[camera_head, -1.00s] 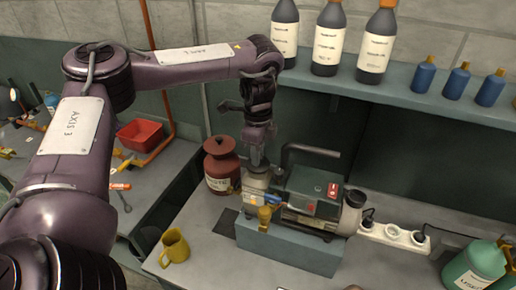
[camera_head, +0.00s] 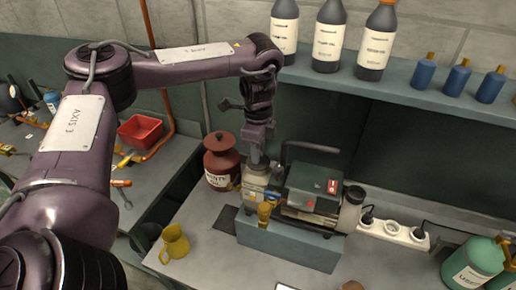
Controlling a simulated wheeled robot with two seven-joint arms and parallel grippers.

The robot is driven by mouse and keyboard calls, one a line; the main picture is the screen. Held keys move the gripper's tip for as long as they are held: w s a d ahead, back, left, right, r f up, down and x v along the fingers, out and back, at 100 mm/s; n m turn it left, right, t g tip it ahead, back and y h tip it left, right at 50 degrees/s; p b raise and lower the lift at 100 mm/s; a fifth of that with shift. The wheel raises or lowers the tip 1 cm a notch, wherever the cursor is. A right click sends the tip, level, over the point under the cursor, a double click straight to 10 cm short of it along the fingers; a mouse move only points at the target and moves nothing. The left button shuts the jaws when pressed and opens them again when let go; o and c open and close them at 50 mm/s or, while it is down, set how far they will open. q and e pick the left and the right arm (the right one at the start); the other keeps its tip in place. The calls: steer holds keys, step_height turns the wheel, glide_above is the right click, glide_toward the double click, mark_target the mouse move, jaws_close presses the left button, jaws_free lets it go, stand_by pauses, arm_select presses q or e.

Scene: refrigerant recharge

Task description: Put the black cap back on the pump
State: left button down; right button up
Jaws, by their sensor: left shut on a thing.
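The pump (camera_head: 312,192) sits on a grey-blue block (camera_head: 287,247) on the workbench, with a dark green body, a red switch and a black handle. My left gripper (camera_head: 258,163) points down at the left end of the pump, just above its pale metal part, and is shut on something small. The held thing is too small and too hidden by the fingers to make out; I cannot tell whether it is the black cap or whether it touches the pump. My right gripper is not in view.
A brown-red jar (camera_head: 221,160) stands close left of the pump. A yellow mug (camera_head: 174,243) is at the front left. A white power strip (camera_head: 394,231) and a green jug (camera_head: 472,264) are to the right. A shelf (camera_head: 400,95) with bottles runs behind.

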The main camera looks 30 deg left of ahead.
arm_select(q)
steer(key=shift+f, duration=0.1)
stand_by(1.0)
steer(key=shift+f+p, duration=0.2)
steer(key=shift+p, duration=0.15)
stand_by(0.7)
steer(key=c, duration=1.1)
jaws_free()
steer(key=shift+o, duration=0.2)
steer(key=o, duration=0.4)
steer(key=shift+r, duration=3.5)
